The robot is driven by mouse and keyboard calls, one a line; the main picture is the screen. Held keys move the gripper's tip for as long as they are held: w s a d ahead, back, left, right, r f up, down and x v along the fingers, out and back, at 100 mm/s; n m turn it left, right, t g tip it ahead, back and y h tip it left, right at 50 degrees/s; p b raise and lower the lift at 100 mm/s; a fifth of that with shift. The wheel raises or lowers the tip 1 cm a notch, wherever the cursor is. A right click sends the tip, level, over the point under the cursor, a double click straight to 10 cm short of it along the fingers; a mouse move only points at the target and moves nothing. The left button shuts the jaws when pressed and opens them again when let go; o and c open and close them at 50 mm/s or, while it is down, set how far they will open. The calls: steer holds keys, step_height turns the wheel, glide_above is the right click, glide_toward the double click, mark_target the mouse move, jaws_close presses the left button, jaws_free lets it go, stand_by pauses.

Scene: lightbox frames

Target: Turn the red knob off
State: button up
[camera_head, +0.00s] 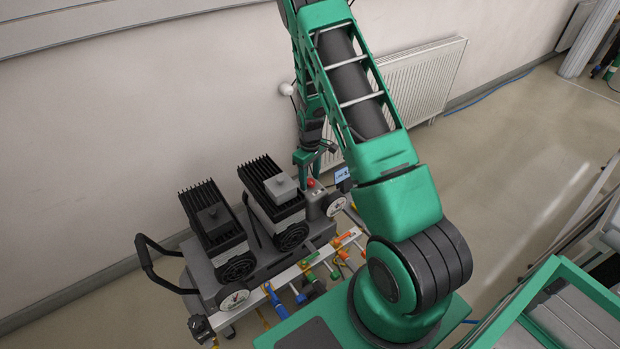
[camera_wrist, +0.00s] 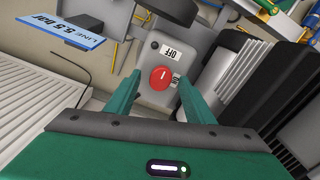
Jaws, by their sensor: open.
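The red knob (camera_wrist: 163,79) is round and sits on a grey control box (camera_wrist: 153,47) in the wrist view. A small pale mark shows on its face. A label reading OFF (camera_wrist: 169,51) appears upside down above the knob, and another label (camera_wrist: 176,80) at its right is partly hidden. In the head view the knob (camera_head: 310,183) is a small red dot on the box beside the pump. My gripper (camera_wrist: 160,76) is open and empty, with one finger on each side of the knob in the picture. Contact is not visible. My gripper (camera_head: 307,168) also shows just above the knob.
Two black finned motors (camera_head: 215,215) stand on a cart with a black handle (camera_head: 150,262). A gauge (camera_head: 336,205) and a blue-white sign (camera_wrist: 65,31) reading LINE 5.5 bar are close to the box. A white radiator (camera_head: 425,80) hangs on the wall behind.

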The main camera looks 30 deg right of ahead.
mark_target(310, 181)
steer(key=shift+r, duration=0.1)
step_height(310, 181, up, 11)
steer(key=shift+f, duration=0.2)
stand_by(0.6)
steer(key=s+r+m, duration=0.5)
steer(key=s+r, duration=0.9)
steer(key=r, duration=0.3)
steer(key=s+a+r+m, duration=0.2)
steer(key=s+r, duration=0.1)
steer(key=s, duration=0.8)
steer(key=s+a+r+m, duration=0.2)
steer(key=s+r+m, duration=0.1)
steer(key=s, duration=0.8)
steer(key=shift+r, duration=0.8)
